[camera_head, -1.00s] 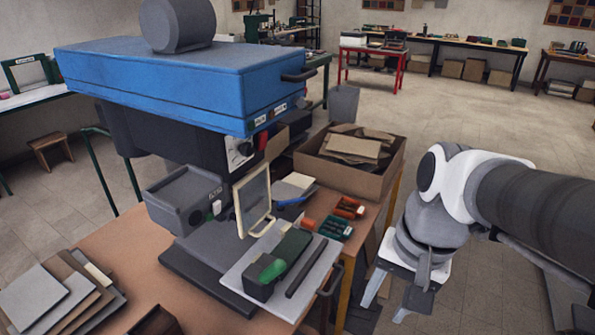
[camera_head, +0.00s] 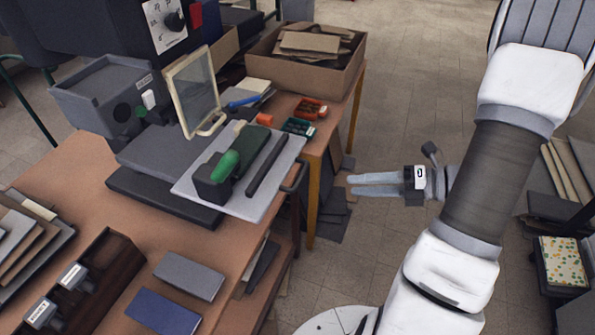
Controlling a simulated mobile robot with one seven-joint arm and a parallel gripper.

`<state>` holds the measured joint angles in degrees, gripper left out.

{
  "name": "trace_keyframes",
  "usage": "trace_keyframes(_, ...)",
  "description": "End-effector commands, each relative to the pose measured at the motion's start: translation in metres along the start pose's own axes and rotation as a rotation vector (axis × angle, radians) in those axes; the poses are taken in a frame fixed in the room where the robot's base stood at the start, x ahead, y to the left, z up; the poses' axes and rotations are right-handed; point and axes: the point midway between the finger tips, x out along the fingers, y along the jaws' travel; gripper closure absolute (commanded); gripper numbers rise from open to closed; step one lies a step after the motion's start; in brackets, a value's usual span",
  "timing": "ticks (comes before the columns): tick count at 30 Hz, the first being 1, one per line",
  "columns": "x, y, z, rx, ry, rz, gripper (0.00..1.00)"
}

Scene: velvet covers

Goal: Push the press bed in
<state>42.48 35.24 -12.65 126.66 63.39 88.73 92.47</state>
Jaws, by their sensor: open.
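The press bed (camera_head: 262,197) is a light grey plate that sticks out from the press base (camera_head: 160,205) toward the right, past the table edge. A dark handle (camera_head: 297,178) is on its right edge. A green-handled block (camera_head: 223,175) and a dark bar (camera_head: 267,165) lie on the bed. My gripper (camera_head: 352,185) is to the right of the bed, apart from it. Its two fingers point left toward the handle, with a small gap between them, open and empty. The lower press body is in view; its top is cut off.
A hinged frame (camera_head: 192,92) stands up behind the bed. A cardboard box (camera_head: 340,68) and small parts trays (camera_head: 299,127) are on the table behind. Grey and blue slabs (camera_head: 165,312) lie in front.

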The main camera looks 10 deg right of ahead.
Motion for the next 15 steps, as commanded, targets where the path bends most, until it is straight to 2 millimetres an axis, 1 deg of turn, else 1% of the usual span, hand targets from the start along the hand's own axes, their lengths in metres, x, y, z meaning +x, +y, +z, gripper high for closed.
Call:
trace_keyframes(1, -0.004, -0.018, 0.003, 0.078, -0.051, 0.016, 0.53)
trace_keyframes(3, -0.010, -0.029, 0.009, 0.156, -0.103, 0.035, 0.53)
trace_keyframes(5, -0.013, -0.036, 0.011, 0.202, -0.133, 0.046, 0.53)
trace_keyframes(8, -0.014, -0.040, 0.014, 0.237, -0.156, 0.056, 0.53)
trace_keyframes(10, -0.010, -0.040, 0.015, 0.242, -0.159, 0.058, 0.53)
trace_keyframes(13, 0.003, -0.040, 0.017, 0.240, -0.155, 0.058, 0.53)
trace_keyframes(15, 0.016, -0.039, 0.018, 0.240, -0.155, 0.058, 0.53)
